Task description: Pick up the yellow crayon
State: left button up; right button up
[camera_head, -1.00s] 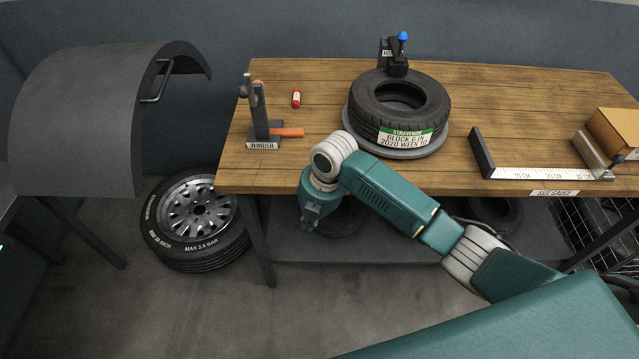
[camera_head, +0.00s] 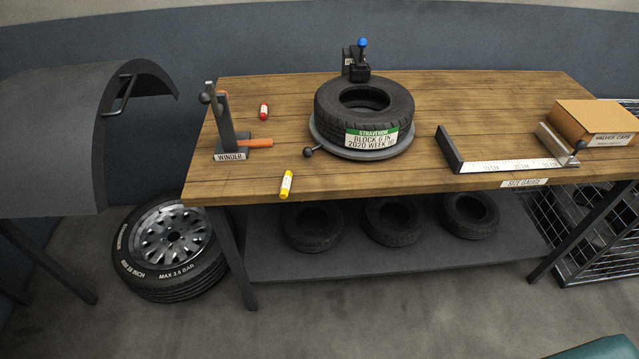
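The yellow crayon (camera_head: 287,184) lies on the wooden workbench (camera_head: 330,178) close to its front edge, left of the middle. It is a short yellow stick with a pale band, and nothing touches it. Neither of my grippers shows in the head view now. Only a teal piece of my own body shows at the bottom right corner.
A red crayon (camera_head: 264,111) lies farther back. The winder (camera_head: 232,143) stands left of the yellow crayon. A tyre (camera_head: 365,108) on a round stand, a size gauge (camera_head: 512,166) and a cardboard box (camera_head: 594,121) occupy the bench. Several tyres sit below.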

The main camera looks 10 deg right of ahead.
aim_at(286, 182)
jog(key=i+j+z, duration=0.15)
jog(key=j+z, duration=0.25)
jog(key=i+j+z, duration=0.1)
jog(key=j+z, duration=0.15)
jog(key=z, duration=0.2)
jog(key=j+z, duration=0.4)
jog(key=i, duration=0.05)
